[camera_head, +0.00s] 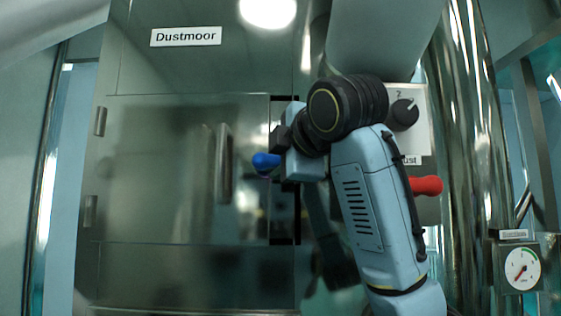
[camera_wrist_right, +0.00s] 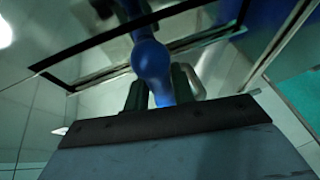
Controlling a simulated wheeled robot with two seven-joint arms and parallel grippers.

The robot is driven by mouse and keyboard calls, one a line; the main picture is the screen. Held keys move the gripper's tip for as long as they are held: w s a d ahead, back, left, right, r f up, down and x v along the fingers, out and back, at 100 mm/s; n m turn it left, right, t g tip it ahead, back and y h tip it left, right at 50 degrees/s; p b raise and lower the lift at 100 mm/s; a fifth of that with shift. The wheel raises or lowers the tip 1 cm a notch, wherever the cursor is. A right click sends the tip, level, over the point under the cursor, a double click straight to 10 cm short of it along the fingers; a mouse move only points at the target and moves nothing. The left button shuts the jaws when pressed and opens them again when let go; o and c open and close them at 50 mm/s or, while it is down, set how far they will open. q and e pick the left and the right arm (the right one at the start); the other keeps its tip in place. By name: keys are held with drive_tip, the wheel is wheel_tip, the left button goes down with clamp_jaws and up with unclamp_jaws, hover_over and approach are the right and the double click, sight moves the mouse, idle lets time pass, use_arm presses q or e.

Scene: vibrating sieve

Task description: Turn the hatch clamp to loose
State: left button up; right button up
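My left gripper is not in view.
A panel with a black dial (camera_head: 404,114) and a red handle (camera_head: 427,186) sit to the right, partly behind my right arm. A gauge (camera_head: 522,268) is at the lower right. A "Dustmoor" label (camera_head: 186,37) is above the hatch. Space before the hatch's left half is clear.

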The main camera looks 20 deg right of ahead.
drive_tip(key=shift+s, duration=0.1)
clamp_jaws()
drive_tip(key=shift+f+m+t+b, duration=0.15)
drive_tip(key=shift+m+t+b, duration=0.15)
drive_tip(key=shift+m+b, duration=0.4)
drive_tip(key=m+t+b, duration=0.1)
drive_tip(key=m+b, duration=0.1)
drive_tip(key=shift+m+y, duration=0.4)
drive_tip(key=m+t+b, duration=0.1)
drive_tip(key=m+b, duration=0.1)
drive_tip(key=m, duration=0.1)
drive_tip(key=m+t+b, duration=0.2)
drive_tip(key=m, duration=0.1)
drive_tip(key=shift+m+h, duration=0.3)
drive_tip(key=m+h+b, duration=0.1)
drive_tip(key=m, duration=0.1)
drive_tip(key=m+t+b, duration=0.1)
drive_tip(key=m, duration=0.1)
drive_tip(key=shift+d+r+h, duration=0.1)
drive_tip(key=shift+r+h, duration=0.1)
drive_tip(key=shift+h, duration=0.2)
drive_tip(key=shift+r+m+t+h+b, duration=0.2)
drive_tip(key=shift+m+h, duration=0.3)
drive_tip(key=shift+m, duration=0.6)
drive_tip(key=shift+f+m+t+h+b, duration=0.1)
drive_tip(key=shift+m+t+h, duration=0.3)
drive_tip(key=shift+m, duration=0.7)
drive_tip(key=shift+d+h, duration=0.1)
drive_tip(key=shift+h, duration=0.2)
